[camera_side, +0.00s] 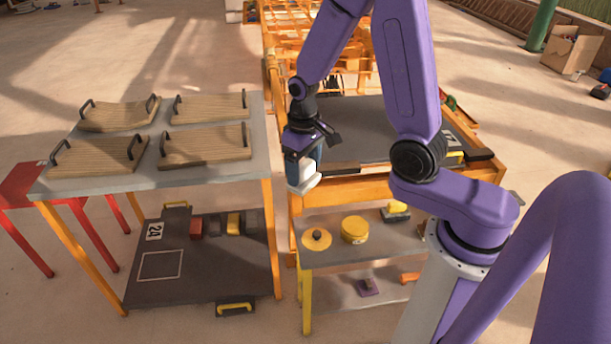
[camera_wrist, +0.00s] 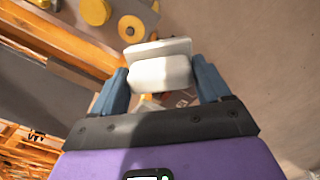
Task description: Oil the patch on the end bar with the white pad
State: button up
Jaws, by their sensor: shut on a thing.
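My gripper (camera_side: 303,163) is shut on the white pad (camera_side: 303,182) and holds it in the air by the left front corner of the dark-topped orange bench (camera_side: 350,120). In the wrist view the pad (camera_wrist: 162,72) sits between the two blue fingers of my gripper (camera_wrist: 160,82). An orange bar (camera_side: 400,186) runs along the front of the bench; I cannot tell whether it is the end bar. I cannot make out the patch.
A yellow tin (camera_side: 354,231) and a yellow disc with a dark knob (camera_side: 316,240) stand on the shelf below. A grey table (camera_side: 255,150) at the left carries curved wooden boards with black handles. Its dark lower shelf (camera_side: 205,280) holds several small blocks.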

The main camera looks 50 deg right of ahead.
jog(key=w+d+f+m, duration=0.1)
jog(key=d+f+m, duration=0.3)
jog(key=d+f, duration=0.65)
jog(key=shift+s+d+f+m, duration=1)
jog(key=shift+d+f, duration=0.7)
jog(key=shift+f, duration=1.35)
jog(key=shift+s+d+f+m, duration=0.65)
jog(key=shift+s+d+f, duration=0.85)
jog(key=shift+f, duration=1.6)
jog(key=shift+s+d+f+m, duration=0.9)
jog(key=shift+d+f, duration=1)
jog(key=shift+f, duration=1.15)
jog(key=shift+f, duration=0.6)
jog(key=shift+r, duration=0.15)
notch_tip(320, 180, up, 7)
